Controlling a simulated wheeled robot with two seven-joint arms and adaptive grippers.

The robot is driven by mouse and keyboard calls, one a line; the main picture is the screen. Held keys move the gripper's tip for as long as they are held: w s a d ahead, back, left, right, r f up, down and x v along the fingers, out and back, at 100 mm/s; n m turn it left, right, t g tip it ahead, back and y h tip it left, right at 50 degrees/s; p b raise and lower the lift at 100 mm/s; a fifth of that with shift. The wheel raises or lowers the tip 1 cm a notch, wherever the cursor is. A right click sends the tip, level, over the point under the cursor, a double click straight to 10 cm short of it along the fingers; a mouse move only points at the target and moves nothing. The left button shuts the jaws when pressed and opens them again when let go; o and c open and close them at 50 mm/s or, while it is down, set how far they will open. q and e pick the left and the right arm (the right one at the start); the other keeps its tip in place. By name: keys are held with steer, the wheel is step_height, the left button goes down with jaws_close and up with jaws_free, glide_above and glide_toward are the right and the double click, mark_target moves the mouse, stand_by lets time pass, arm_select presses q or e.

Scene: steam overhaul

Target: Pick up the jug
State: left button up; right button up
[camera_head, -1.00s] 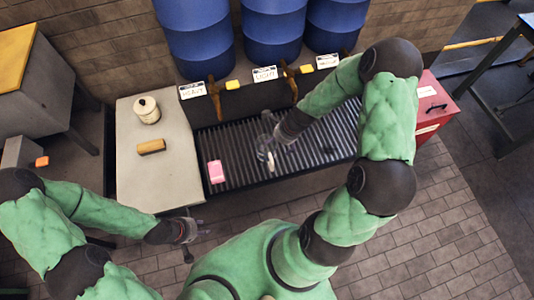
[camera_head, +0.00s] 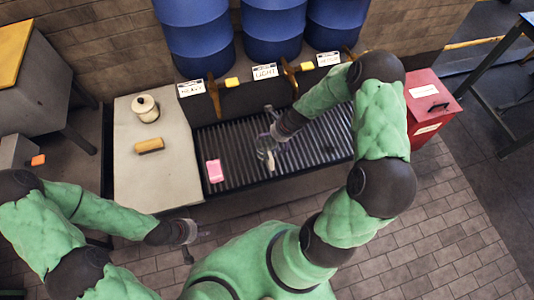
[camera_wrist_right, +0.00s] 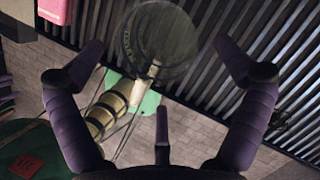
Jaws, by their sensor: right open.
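The jug (camera_head: 264,147) looks clear and greyish with a pale handle, and stands on the slatted grate. In the right wrist view the round jug (camera_wrist_right: 152,35) lies between and beyond the two spread fingertips. My right gripper (camera_head: 273,138) reaches down close beside the jug from the upper right and partly covers it. In its own view the right gripper (camera_wrist_right: 158,47) is open; whether a finger touches the jug cannot be told. My left gripper (camera_head: 190,231) hangs over the floor in front of the pale worktop, away from the jug; its jaws are too small to read.
A pink block (camera_head: 215,171) lies on the grate (camera_head: 235,186), left of the jug. A cream canister (camera_head: 146,109) and a tan block (camera_head: 150,146) sit on the pale worktop (camera_head: 150,185). Blue barrels (camera_head: 273,30) with taps stand behind. A red box (camera_head: 430,105) is at the right.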

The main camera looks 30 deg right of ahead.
mark_target(270, 142)
steer(key=x, duration=0.3)
steer(key=shift+b, duration=0.3)
steer(key=shift+c, duration=0.3)
